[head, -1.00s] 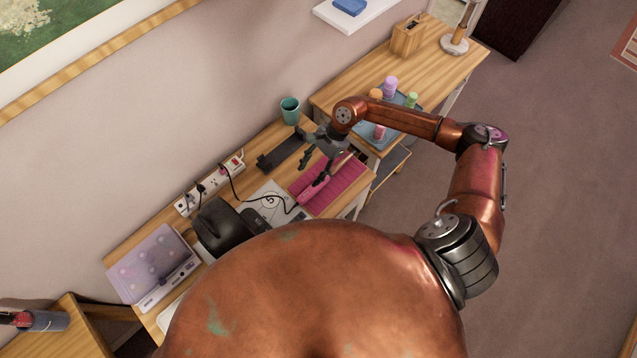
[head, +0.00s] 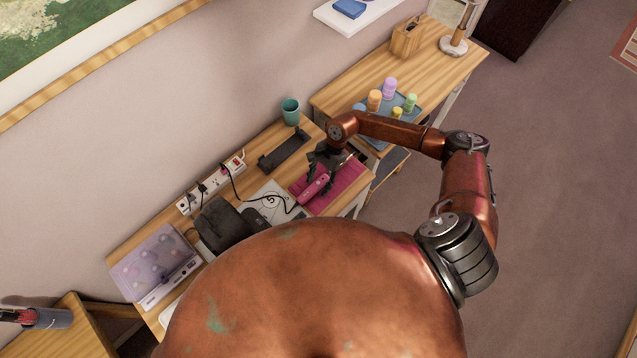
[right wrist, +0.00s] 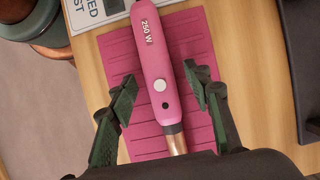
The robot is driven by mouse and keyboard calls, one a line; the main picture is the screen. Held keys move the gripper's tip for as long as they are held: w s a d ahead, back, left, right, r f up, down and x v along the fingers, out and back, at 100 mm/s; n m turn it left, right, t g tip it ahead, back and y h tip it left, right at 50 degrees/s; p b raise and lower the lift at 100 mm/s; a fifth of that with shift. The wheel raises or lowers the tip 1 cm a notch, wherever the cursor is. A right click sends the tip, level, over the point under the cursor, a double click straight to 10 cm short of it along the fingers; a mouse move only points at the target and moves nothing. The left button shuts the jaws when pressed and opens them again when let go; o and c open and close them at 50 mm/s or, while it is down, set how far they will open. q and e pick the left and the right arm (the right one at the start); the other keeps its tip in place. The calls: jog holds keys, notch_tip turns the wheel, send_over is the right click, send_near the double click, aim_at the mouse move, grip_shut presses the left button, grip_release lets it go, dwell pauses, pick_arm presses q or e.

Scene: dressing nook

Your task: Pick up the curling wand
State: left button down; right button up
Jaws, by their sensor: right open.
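The curling wand (head: 313,189) has a pink handle and lies on a ribbed pink mat (head: 346,187) on the wooden table. In the right wrist view its handle (right wrist: 152,45), marked "250 W", runs down the middle, with a copper-coloured barrel (right wrist: 176,141) leading under the gripper. My right gripper (head: 321,178) is over the wand. In the right wrist view the gripper (right wrist: 160,84) is open, one finger on each side of the handle, with gaps on both sides. Most of the barrel is hidden by the gripper. My left gripper is not in view.
A black stand (head: 284,149), a teal cup (head: 290,111) and a white power strip (head: 212,183) sit along the wall side. A dark appliance (head: 220,222) and a purple-lidded box (head: 155,265) stand toward the left. Several bottles stand on a blue tray beyond the arm.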

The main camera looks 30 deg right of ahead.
grip_shut()
dwell(0.4)
jog(key=shift+r, duration=0.1)
